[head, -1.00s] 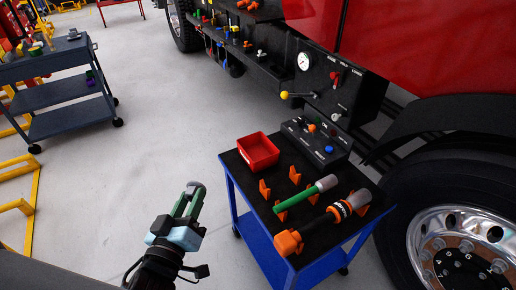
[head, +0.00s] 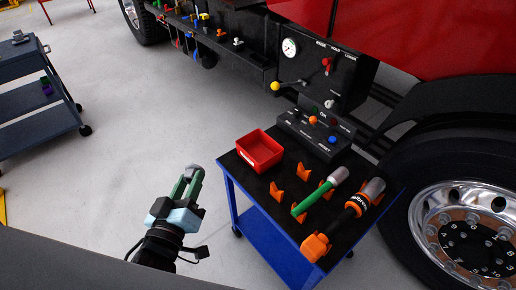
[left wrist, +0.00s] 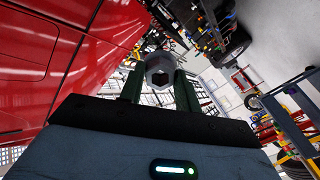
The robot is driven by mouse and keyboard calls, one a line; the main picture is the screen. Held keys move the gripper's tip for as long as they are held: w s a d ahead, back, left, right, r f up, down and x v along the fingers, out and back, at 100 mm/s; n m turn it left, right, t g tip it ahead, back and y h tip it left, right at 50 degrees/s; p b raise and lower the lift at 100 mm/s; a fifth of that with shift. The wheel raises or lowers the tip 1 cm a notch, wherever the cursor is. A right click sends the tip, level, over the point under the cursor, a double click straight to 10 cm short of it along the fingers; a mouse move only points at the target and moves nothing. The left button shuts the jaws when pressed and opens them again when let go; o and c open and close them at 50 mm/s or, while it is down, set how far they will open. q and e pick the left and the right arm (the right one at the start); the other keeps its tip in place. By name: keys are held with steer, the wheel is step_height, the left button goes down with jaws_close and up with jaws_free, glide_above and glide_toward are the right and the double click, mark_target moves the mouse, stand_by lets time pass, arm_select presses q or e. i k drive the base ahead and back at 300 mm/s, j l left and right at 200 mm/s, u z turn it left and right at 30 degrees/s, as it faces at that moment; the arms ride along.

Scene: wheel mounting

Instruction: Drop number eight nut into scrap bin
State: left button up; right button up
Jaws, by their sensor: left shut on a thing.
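The nut (left wrist: 160,72) is a grey metal hex piece with a dark hole. In the left wrist view it sits between the two fingertips of my left gripper (head: 193,173), which is shut on it. No number can be read on it. The red scrap bin (head: 268,163) is an open tray on the far left corner of the blue cart. My left gripper is held up to the left of the bin, apart from it, over the grey floor in the head view. My right gripper is not in view.
The blue cart (head: 232,187) also bears orange holders (head: 276,191), a green-handled tool (head: 320,196) and an orange-black tool (head: 345,218). A control box (head: 314,137) stands behind them. The truck wheel (head: 465,225) is at right. A grey trolley (head: 40,126) is at far left.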

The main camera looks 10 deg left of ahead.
mark_target(250, 150)
steer(key=i+j+z, duration=0.25)
steer(key=j, duration=0.35)
steer(key=j+z, duration=0.25)
steer(key=j, duration=0.35)
steer(key=i+j+z, duration=0.2)
steer(key=j, duration=0.45)
steer(key=k, duration=0.1)
